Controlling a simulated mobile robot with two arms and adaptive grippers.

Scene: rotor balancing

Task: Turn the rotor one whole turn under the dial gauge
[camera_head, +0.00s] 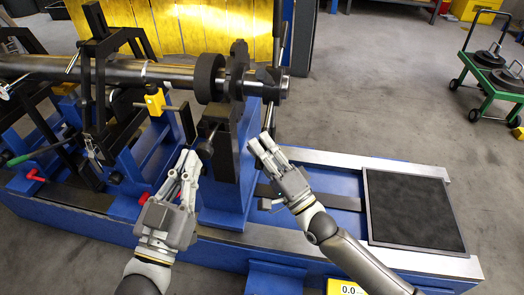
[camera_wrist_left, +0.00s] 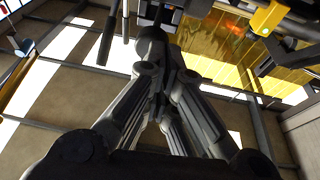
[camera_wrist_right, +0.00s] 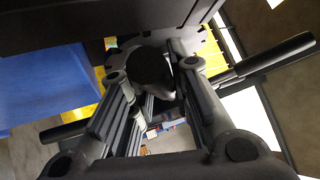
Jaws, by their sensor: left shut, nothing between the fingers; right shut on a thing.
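The rotor (camera_head: 175,75) is a long grey shaft lying across the stand, with a dark disc (camera_head: 207,78) and a notched disc (camera_head: 238,68) near its right end. Long dark spokes (camera_head: 278,40) stick out from its end hub (camera_head: 280,84). My right gripper (camera_head: 262,143) is shut on a dark spoke's round end (camera_wrist_right: 150,68), below the hub. A yellow gauge (camera_head: 155,102) sits on a black arm below the shaft; its reading cannot be seen. My left gripper (camera_head: 188,160) is shut and empty, below and right of the gauge, left of the blue pedestal (camera_head: 228,185).
A yellow display (camera_head: 345,287) at the bottom edge reads 0.0, partly cut off. A black mat (camera_head: 413,210) lies at the right of the blue base. A green cart (camera_head: 490,80) with dark discs stands at the far right. Open floor lies between.

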